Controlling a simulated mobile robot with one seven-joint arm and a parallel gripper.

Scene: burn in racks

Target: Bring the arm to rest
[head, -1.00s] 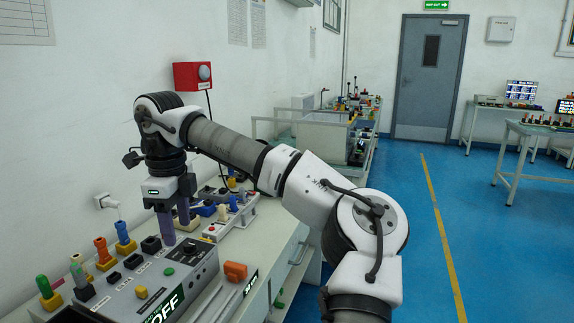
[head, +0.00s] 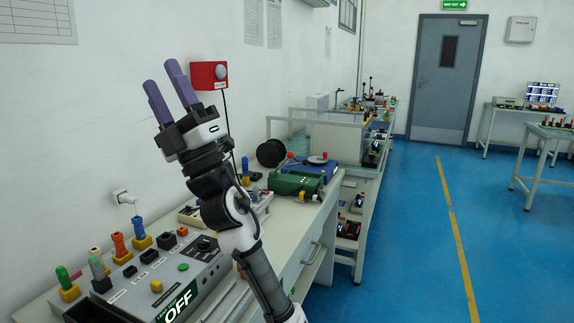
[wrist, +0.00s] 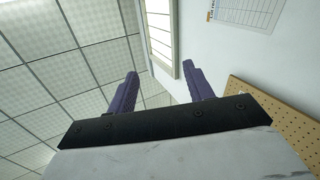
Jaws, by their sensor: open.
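My gripper (head: 168,92) is raised above the bench in the head view, with its two purple fingers pointing up and slightly left. The fingers are apart and nothing is between them. In the wrist view the open gripper (wrist: 162,90) faces the ceiling and upper wall, with empty space between the fingers. My arm rises from the bottom of the head view, folded upward, in front of part of the bench.
A grey panel marked OFF (head: 150,285) with several coloured plugs stands on the bench at lower left. A red wall box (head: 209,75) is just right of the fingers. A green case (head: 297,184) lies farther along the bench. The blue floor (head: 400,240) at right is clear.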

